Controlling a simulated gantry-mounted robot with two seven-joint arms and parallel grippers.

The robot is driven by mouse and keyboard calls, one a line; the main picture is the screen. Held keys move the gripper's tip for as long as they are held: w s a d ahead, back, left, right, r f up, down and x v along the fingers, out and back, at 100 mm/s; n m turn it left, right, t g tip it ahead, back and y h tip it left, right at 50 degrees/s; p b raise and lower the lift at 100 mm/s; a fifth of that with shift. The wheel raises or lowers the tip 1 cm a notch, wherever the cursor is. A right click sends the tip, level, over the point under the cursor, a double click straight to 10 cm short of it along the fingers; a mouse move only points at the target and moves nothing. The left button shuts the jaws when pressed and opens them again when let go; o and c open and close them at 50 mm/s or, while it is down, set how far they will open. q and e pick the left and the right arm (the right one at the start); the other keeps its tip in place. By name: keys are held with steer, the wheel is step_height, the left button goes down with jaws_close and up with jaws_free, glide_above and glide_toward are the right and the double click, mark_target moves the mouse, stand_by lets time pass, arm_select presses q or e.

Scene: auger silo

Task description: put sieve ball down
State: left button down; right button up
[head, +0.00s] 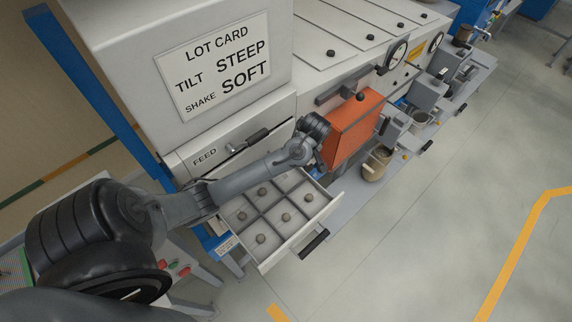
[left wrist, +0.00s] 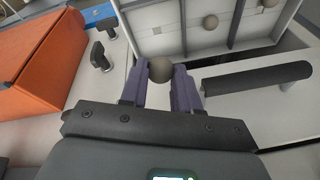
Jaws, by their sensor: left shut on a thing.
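My left gripper (left wrist: 161,76) has its purple fingers shut on a small grey-brown sieve ball (left wrist: 160,69). The ball appears at the edge of the open drawer (left wrist: 230,58), and its height above it is hard to tell. In the head view the drawer (head: 272,262) is pulled out below the feed panel, divided into compartments, with several similar balls (head: 262,192) lying in them. There my left arm reaches across the drawer, and its fingers and the held ball are hidden behind my wrist. My right gripper is not in view.
An orange box (head: 352,130) stands beside my left wrist. The drawer handle (head: 314,243) sticks out at the front. A lot card (head: 214,66) reads tilt steep, shake soft. A beige cup (head: 376,164) stands on the ledge at right. The floor in front is clear.

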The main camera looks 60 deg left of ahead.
arm_select(q)
steer(key=shift+a+f+n, duration=0.3)
steer(key=shift+a+f, duration=0.25)
steer(key=shift+a, duration=0.1)
step_height(320, 180, down, 13)
steer(key=shift+r, duration=0.2)
steer(key=a, duration=0.2)
steer(key=s+a+f, duration=0.1)
steer(key=a, duration=0.1)
steer(key=shift+f, duration=0.1)
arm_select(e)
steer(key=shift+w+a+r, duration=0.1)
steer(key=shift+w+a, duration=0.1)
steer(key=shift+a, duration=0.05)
arm_select(q)
steer(key=shift+f, duration=0.15)
steer(key=c, duration=0.8)
jaws_free()
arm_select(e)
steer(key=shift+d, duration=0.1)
